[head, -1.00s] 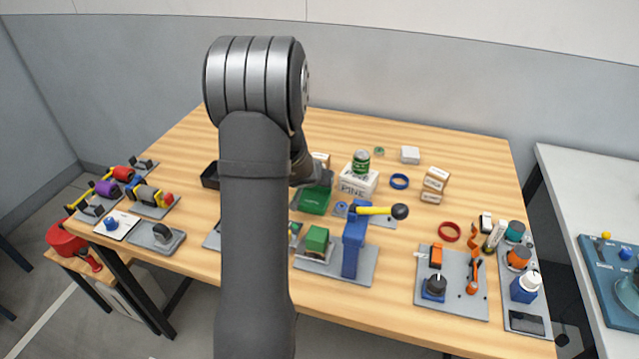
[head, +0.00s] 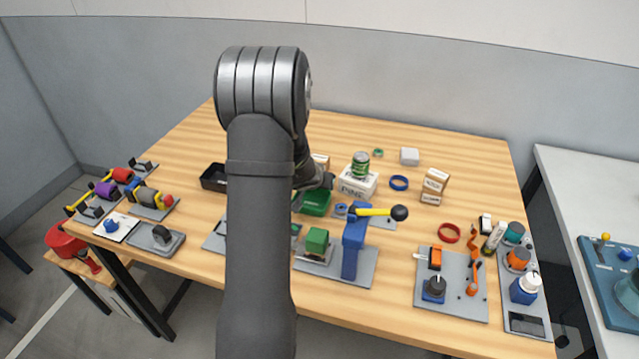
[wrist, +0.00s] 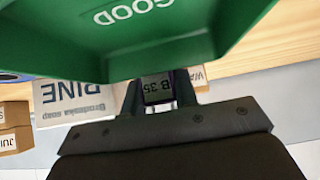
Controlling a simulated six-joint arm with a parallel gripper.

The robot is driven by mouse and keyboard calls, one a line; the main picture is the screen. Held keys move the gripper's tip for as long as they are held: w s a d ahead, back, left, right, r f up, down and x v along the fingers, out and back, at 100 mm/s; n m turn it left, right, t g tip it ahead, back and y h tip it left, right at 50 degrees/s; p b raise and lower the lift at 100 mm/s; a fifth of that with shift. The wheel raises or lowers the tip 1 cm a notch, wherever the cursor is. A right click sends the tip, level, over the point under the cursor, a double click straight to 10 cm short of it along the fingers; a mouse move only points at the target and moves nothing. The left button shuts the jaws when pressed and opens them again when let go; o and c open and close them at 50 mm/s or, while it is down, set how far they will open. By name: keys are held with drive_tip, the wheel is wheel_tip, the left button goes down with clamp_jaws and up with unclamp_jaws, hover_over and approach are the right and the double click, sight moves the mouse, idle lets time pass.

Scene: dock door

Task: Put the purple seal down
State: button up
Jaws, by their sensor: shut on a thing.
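My gripper (wrist: 160,98) is shut on the purple seal (wrist: 158,88), whose face reads "B 35" with thin purple edges in the wrist view. In the head view my gripper is mostly behind my arm, just above and behind the green tray (head: 314,203), and the seal cannot be made out there. The green tray (wrist: 150,45), lettered "GOOD", fills the top of the wrist view and hides part of the scene. I cannot tell whether the seal touches the tray.
A blue clamp with a yellow handle (head: 354,240) stands in front. A black tray (head: 213,178) lies left. The table's back is fairly clear.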

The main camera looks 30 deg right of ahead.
drive_tip(key=shift+r, duration=0.25)
drive_tip(key=shift+r, duration=4.75)
drive_tip(key=shift+a, duration=0.1)
